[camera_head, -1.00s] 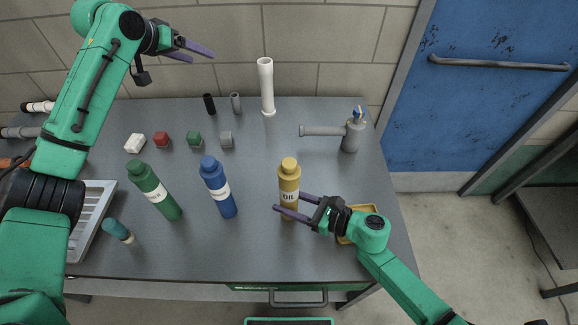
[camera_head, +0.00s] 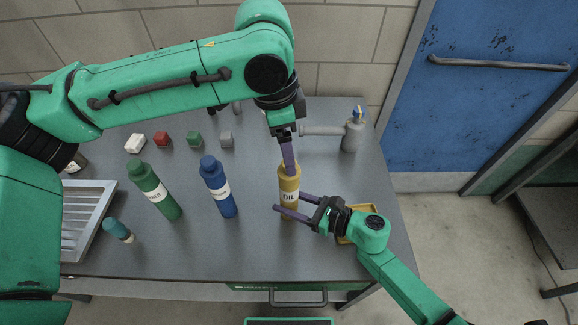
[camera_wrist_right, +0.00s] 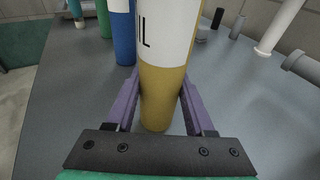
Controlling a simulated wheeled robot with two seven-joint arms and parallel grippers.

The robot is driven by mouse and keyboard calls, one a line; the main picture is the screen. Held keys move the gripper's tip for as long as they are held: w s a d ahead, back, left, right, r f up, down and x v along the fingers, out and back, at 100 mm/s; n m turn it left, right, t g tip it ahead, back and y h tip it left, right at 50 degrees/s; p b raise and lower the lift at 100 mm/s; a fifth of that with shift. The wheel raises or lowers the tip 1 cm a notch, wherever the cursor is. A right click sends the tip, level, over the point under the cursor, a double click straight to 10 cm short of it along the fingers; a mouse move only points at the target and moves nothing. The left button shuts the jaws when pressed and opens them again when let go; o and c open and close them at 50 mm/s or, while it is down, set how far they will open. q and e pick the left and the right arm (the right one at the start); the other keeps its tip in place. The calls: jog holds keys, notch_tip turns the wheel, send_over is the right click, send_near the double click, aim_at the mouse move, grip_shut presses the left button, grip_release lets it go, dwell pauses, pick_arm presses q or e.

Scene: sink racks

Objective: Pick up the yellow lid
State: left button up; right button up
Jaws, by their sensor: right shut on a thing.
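The yellow oil bottle (camera_head: 290,184) stands upright near the right side of the table. Its yellow lid (camera_head: 282,168) is mostly hidden behind the fingers of my left gripper (camera_head: 289,158), which points down at the bottle's top. Those fingers show edge-on, so their gap and any contact with the lid cannot be made out. My right gripper (camera_head: 291,203) is shut around the lower body of the bottle. In the right wrist view the yellow bottle (camera_wrist_right: 163,85) stands between the two purple fingers, and the lid is out of frame.
A blue bottle (camera_head: 218,187) and a green bottle (camera_head: 154,190) stand to the left. Small blocks, such as the red block (camera_head: 161,139), lie behind them. A grey spray-like can (camera_head: 353,134) stands at the back right. A rack (camera_head: 88,215) lies at the left.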

pick_arm(q)
notch_tip(320, 180, down, 3)
jog(key=shift+w+d+r, duration=0.1)
jog(key=shift+w+d, duration=0.05)
grip_shut()
pick_arm(e)
jog(key=o, duration=1.3)
pick_arm(q)
notch_tip(320, 180, up, 10)
